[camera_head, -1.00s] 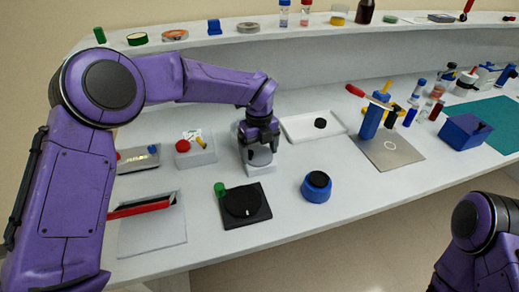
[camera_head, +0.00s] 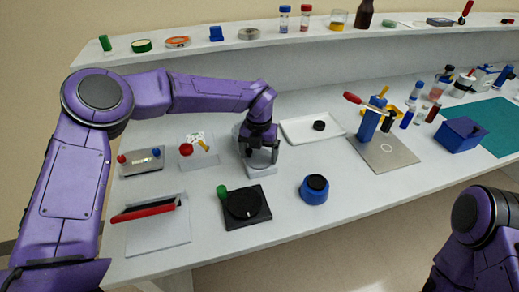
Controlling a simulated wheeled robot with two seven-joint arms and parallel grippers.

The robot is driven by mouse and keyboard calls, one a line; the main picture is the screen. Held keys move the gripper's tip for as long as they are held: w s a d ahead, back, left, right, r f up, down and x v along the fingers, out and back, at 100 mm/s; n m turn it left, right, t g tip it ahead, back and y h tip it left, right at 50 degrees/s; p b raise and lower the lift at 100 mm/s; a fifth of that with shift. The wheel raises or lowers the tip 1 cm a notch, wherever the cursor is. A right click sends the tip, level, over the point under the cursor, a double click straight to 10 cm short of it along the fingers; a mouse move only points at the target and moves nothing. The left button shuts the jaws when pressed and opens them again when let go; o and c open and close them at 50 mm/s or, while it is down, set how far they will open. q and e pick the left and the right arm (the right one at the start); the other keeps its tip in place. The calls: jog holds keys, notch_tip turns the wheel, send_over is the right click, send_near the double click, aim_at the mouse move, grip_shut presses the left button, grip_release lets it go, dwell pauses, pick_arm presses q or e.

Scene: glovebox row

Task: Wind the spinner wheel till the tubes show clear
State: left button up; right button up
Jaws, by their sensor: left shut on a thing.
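A white block with an upright rounded grey part stands at the back of the bench, left of the middle. I take this grey part (camera_head: 264,157) to be the spinner wheel; the gripper covers much of it. My left gripper (camera_head: 262,146) reaches down over it from above and is shut on it. Details of the grip are too small to see. I cannot make out tubes in this device. My right arm shows at the lower right, but its gripper is outside the view.
A black plate with a round disc (camera_head: 243,203) and green knob (camera_head: 222,192) lies in front. A blue round pot (camera_head: 314,190) stands to its right. A white tray (camera_head: 296,130) lies behind. A red-handled device (camera_head: 150,209) is at the left. The front edge between them is clear.

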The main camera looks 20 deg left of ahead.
aim_at(259, 158)
pick_arm(q)
jog(key=shift+w+r+m+p, duration=0.15)
jog(key=shift+m+p, duration=0.25)
jog(key=shift+m, duration=0.4)
jog(key=o, duration=0.8)
jog(key=shift+c, duration=0.2)
notch_tip(259, 158, up, 10)
jog(key=b, duration=0.1)
jog(key=shift+r+b, duration=0.25)
jog(key=shift+b, duration=0.1)
